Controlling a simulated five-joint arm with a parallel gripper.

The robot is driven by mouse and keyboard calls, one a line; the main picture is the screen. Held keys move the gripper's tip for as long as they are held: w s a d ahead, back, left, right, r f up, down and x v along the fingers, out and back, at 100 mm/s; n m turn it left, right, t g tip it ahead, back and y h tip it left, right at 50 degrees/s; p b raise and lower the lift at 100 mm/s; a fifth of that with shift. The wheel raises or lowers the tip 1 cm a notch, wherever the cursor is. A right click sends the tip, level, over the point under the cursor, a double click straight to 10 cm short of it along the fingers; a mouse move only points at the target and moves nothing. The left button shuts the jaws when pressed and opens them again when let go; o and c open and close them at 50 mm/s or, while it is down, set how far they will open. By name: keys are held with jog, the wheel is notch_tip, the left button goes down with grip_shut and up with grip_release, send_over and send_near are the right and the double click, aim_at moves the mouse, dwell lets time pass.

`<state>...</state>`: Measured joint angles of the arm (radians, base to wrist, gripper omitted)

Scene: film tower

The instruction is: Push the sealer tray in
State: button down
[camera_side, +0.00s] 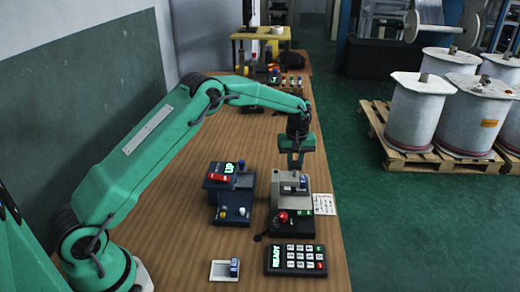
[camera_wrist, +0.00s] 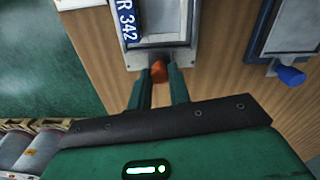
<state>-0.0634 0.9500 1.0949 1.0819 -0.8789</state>
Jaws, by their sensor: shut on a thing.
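The sealer (camera_side: 290,193) is a grey box on a dark base with a red button, on the right part of the bench. In the wrist view its grey tray end (camera_wrist: 164,54) carries an orange knob (camera_wrist: 159,70). My gripper (camera_side: 296,164) is low at the far end of the sealer in the side view. In the wrist view its two fingers (camera_wrist: 159,82) stand on either side of the orange knob, shut on it. A blue-and-white label reading "R 342" (camera_wrist: 128,22) shows on the sealer's top. The knob is hidden behind my gripper in the side view.
A dark blue unit with an "UP" display (camera_side: 230,187) stands left of the sealer. A blue knob (camera_wrist: 291,75) shows on a neighbouring unit. A keypad reading "READY" (camera_side: 296,260) and a small white tray (camera_side: 219,270) lie nearer. The bench's right edge is close to the sealer.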

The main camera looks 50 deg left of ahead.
aim_at(296, 173)
jog(key=shift+s+d, duration=2.3)
jog(key=c, duration=1.3)
grip_release()
jog(key=shift+r, duration=0.1)
jog(key=shift+r, duration=0.45)
notch_tip(296, 173, up, 7)
jog(key=shift+s, duration=0.1)
